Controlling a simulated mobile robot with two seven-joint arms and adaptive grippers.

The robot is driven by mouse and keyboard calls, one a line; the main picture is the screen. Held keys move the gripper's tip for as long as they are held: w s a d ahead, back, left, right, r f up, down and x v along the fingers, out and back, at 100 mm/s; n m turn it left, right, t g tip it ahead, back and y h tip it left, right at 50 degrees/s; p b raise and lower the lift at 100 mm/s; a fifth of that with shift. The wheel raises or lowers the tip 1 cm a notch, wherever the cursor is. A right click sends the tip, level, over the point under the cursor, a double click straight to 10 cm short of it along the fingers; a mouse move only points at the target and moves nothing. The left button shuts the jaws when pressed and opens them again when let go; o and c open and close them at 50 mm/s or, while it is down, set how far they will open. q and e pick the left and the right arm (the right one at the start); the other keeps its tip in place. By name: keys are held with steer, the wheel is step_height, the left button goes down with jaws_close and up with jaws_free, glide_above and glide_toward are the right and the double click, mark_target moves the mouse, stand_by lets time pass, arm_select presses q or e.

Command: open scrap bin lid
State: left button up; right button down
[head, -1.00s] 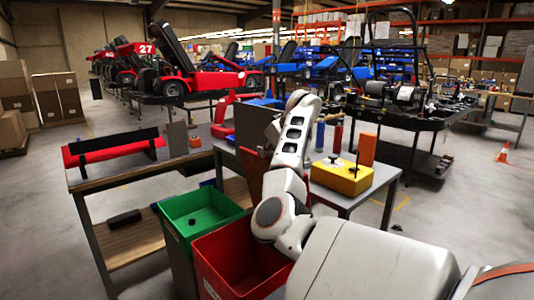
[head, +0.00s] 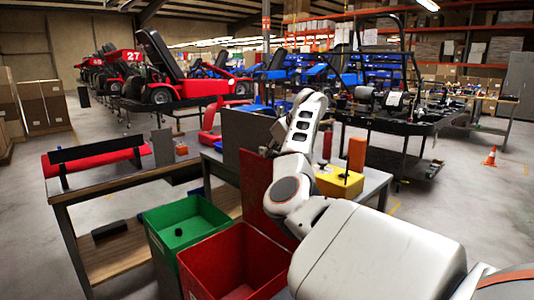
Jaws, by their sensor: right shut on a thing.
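The red bin (head: 196,263) stands at the bottom centre, its top open and its inside showing. Its dark red lid (head: 257,192) stands steeply upright at the bin's back edge, partly hidden by my arm. My right gripper (head: 268,150) is at the lid's top edge and shut on it; its fingertips are small and partly hidden behind my wrist. My left gripper is not in view.
A workbench (head: 115,181) is at the left. A grey table (head: 374,183) with a yellow box (head: 338,186) is behind my arm. Open floor lies at the right.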

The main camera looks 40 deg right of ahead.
steer(key=c, duration=2.2)
jaws_free()
steer(key=shift+r, duration=0.1)
steer(key=v, duration=1.2)
